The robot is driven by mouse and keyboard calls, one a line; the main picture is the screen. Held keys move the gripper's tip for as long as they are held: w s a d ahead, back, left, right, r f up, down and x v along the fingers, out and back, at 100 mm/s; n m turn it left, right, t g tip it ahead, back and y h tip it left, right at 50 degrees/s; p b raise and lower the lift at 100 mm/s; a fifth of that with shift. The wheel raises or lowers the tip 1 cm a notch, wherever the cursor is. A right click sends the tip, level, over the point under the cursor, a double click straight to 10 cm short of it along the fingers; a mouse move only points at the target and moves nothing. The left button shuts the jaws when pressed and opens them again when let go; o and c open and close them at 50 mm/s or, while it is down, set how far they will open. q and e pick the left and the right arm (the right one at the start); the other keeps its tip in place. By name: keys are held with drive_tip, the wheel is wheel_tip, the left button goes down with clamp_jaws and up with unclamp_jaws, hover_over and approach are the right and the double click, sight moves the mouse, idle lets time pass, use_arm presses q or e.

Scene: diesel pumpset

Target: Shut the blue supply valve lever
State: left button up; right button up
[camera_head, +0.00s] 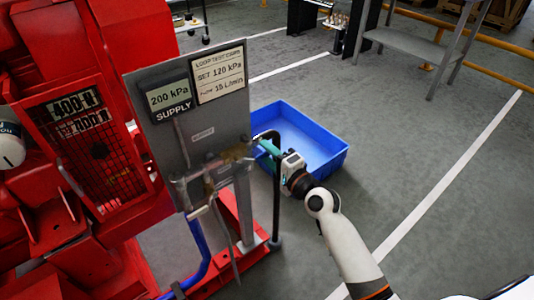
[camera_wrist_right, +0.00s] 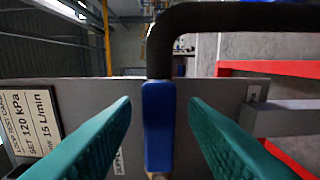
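The blue valve lever (camera_wrist_right: 158,128) shows in the right wrist view as a narrow blue bar, between the two teal fingers of my right gripper (camera_wrist_right: 160,104). The fingers are open, with a gap on each side of the lever. In the head view my right gripper (camera_head: 264,148) is at the right edge of the grey panel (camera_head: 205,125), by the pipe fittings (camera_head: 215,172); the lever is hidden there. My left gripper is not in view.
A black bent bar (camera_wrist_right: 215,17) passes close by the lever; its upright (camera_head: 276,205) runs to the floor. A blue bin (camera_head: 320,140) stands behind my right gripper. Red machinery (camera_head: 85,150) fills the left. The floor at right is open.

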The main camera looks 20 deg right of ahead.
drive_tip(key=shift+w+a, duration=0.2)
drive_tip(key=shift+w, duration=0.15)
clamp_jaws()
drive_tip(key=shift+r, duration=0.1)
